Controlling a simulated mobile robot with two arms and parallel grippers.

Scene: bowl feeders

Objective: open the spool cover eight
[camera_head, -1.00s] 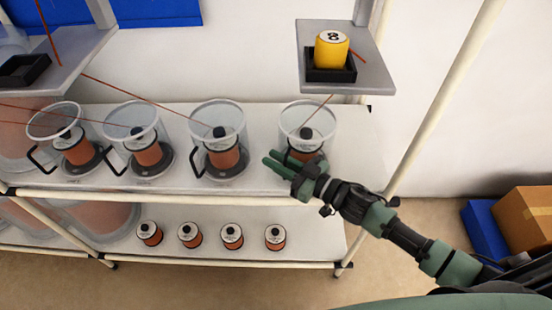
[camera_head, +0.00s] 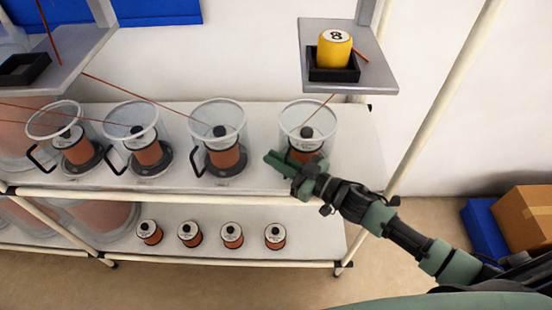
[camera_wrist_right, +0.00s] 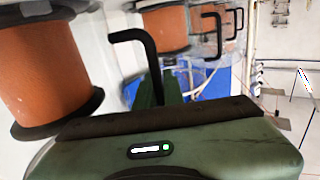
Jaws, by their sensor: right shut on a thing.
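The spool cover under the yellow 8 marker is a clear cylinder (camera_head: 308,112) at the right end of the upper shelf. It stands upright around a copper-coloured spool (camera_head: 303,146). My right gripper (camera_head: 274,159) is at the front of this cover, shut on its black handle. The handle (camera_wrist_right: 151,60) rises beside the green fingers (camera_wrist_right: 162,90) in the right wrist view. The spool (camera_wrist_right: 42,75) is large at the left there. The gripper hides the handle in the head view. My left gripper is not in view.
Clear covers (camera_head: 217,112) with spools and black handles stand to the left on the shelf (camera_head: 262,180). The yellow 8 marker (camera_head: 333,50) sits in a black tray above. Small spools (camera_head: 275,236) stand below. A post (camera_head: 440,105) rises at the right.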

